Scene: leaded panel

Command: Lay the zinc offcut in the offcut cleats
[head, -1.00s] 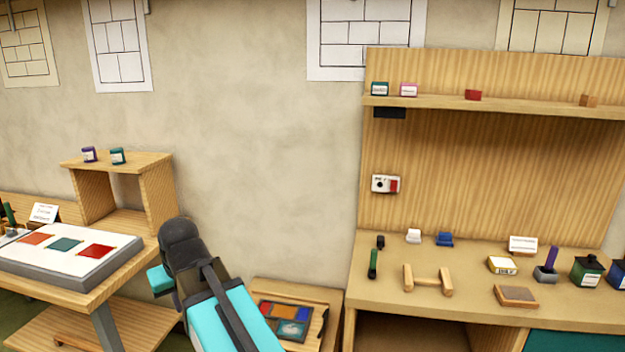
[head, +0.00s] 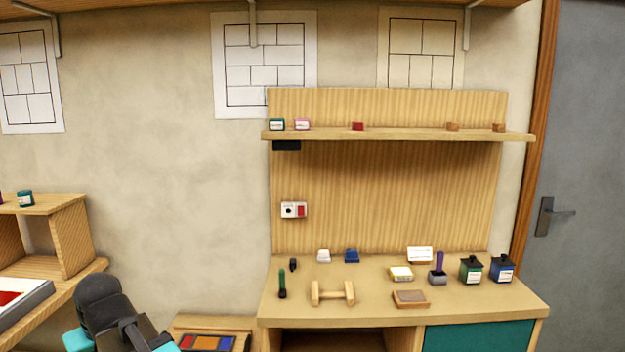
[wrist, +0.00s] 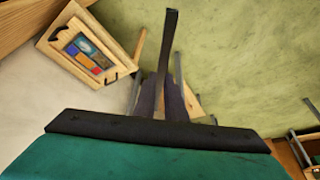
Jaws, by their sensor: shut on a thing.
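In the wrist view, my gripper (wrist: 160,98) is shut on a long narrow dark grey strip, the zinc offcut (wrist: 170,45). The strip sticks out beyond the fingers, clear of any surface. In the head view only part of my arm shows at the lower left, and the fingers and offcut are hidden. On the workbench, a wooden piece with two end blocks joined by a bar (head: 333,293) may be the offcut cleats; I cannot tell for sure. It looks empty and is well right of my arm.
The workbench (head: 370,310) also holds a green-handled tool (head: 282,284), a wooden block (head: 411,299), and dark jars (head: 471,270) at the right. A shelf (head: 400,134) runs above. A grey door (head: 580,150) is at right.

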